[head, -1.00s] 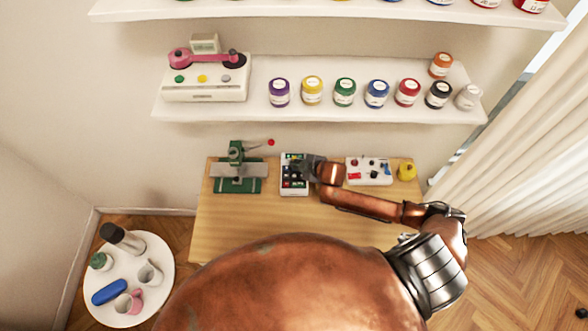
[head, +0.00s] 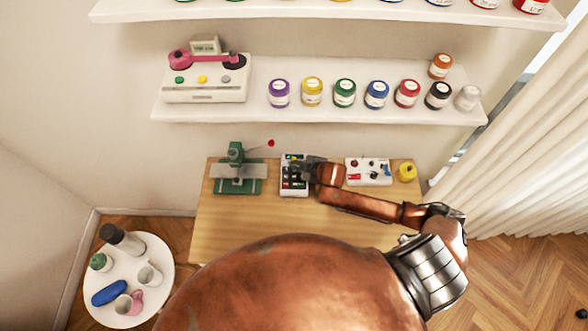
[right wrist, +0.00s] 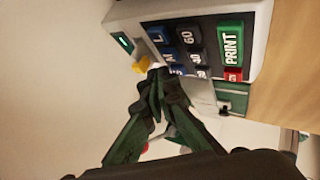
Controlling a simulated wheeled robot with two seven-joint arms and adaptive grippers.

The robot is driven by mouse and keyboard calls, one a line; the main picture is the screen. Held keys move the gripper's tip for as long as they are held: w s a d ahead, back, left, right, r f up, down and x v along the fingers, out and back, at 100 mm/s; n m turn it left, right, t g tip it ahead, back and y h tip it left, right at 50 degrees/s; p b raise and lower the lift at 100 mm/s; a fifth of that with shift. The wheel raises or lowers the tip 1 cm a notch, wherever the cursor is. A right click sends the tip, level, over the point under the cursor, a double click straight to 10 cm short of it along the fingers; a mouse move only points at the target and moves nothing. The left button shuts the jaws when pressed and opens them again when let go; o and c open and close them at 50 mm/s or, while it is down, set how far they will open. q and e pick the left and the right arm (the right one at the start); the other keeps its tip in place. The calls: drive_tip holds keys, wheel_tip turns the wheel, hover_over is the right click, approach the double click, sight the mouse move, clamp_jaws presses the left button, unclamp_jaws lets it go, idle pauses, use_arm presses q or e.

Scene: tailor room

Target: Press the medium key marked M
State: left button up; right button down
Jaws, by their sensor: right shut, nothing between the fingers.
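The key device (head: 294,188) is a white box with coloured keys on the wooden table; it fills the top of the right wrist view (right wrist: 262,20). There its blue keys show the L key (right wrist: 158,36) and the M key (right wrist: 170,56), with a partly hidden blue key below. In the head view my right gripper (head: 303,170) covers part of the keys. My left gripper is out of view.
Dark number keys, a green PRINT key (right wrist: 230,44) and a red key (right wrist: 233,75) sit beside the blue ones. A green press (head: 238,172) stands left, a white control box (head: 369,172) and yellow item (head: 406,172) right. The table's front (head: 225,230) is clear.

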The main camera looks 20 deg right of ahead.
drive_tip(key=shift+f, duration=0.1)
drive_tip(key=shift+f, duration=0.35)
drive_tip(key=shift+f, duration=0.45)
idle(0.8)
drive_tip(key=shift+r, duration=0.1)
drive_tip(key=shift+r+p, duration=0.8)
drive_tip(key=shift+p, duration=0.25)
wheel_tip(320, 180, up, 5)
drive_tip(key=p, duration=0.5)
